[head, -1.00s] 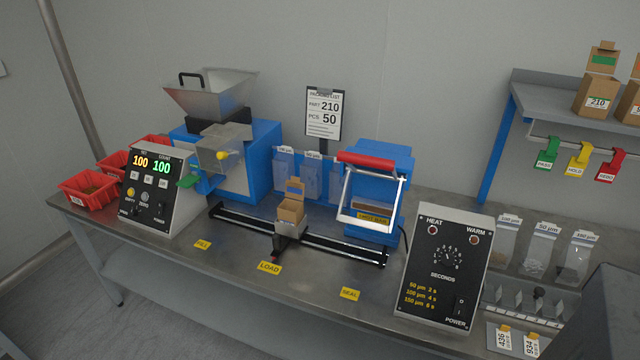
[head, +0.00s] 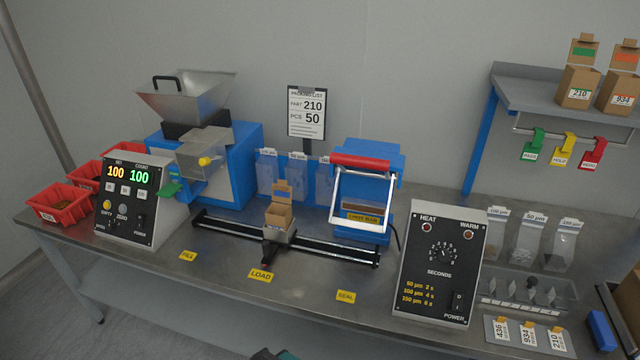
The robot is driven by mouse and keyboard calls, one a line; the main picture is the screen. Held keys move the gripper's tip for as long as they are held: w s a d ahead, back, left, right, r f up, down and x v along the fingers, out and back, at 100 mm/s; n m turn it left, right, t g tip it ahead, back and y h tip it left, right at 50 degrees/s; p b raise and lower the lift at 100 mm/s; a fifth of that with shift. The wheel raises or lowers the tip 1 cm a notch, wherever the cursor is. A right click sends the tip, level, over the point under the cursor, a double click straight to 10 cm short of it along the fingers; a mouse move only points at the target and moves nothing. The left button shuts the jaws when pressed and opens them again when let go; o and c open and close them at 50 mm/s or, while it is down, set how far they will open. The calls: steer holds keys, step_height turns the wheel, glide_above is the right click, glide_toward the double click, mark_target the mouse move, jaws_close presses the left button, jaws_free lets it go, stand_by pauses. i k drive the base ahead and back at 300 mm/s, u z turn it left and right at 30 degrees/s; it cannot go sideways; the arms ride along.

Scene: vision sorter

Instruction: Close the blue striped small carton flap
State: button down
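A small open carton (head: 279,216) sits upright on the black carriage of the rail, behind the LOAD label. Its flap (head: 283,190) stands up at the back. A stripe on the flap is too small for me to tell its colour. Two more cartons stand on the shelf at the upper right with raised flaps. One is labelled 210 with a green mark (head: 577,88), the other 934 with an orange-red mark (head: 620,92).
The rail (head: 330,248) runs between the blue filling machine (head: 240,160) and the blue sealer (head: 372,155). A heat control box (head: 440,265) and a counter box (head: 135,205) flank the front. Bare bench (head: 220,275) shows before the rail.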

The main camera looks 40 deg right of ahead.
mark_target(282, 193)
steer(key=z, duration=0.75)
steer(key=k, duration=1)
steer(key=i, duration=0.9)
